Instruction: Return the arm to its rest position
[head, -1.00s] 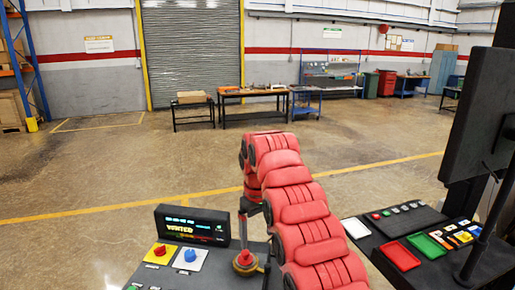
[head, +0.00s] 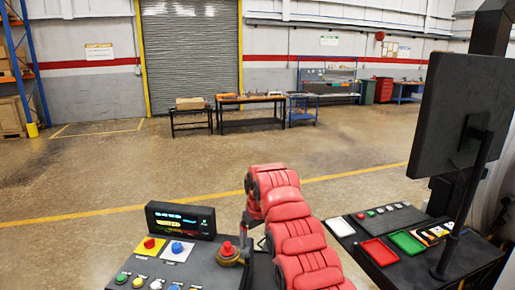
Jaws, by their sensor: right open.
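My right arm, padded in red, reaches up from the bottom middle of the head view. Its gripper (head: 249,232) points down at the far end, partly hidden behind the arm, and is open with nothing seen in it. Close to its left is a red-topped knob on a brass-coloured base (head: 229,253); whether they touch cannot be told. My left gripper is not in view.
A control console (head: 200,265) with a lit display (head: 180,221) and colored buttons stands at lower left. At right are a panel with red (head: 379,252) and green trays (head: 407,242) and a large dark monitor (head: 433,115). Open floor (head: 150,180) lies beyond.

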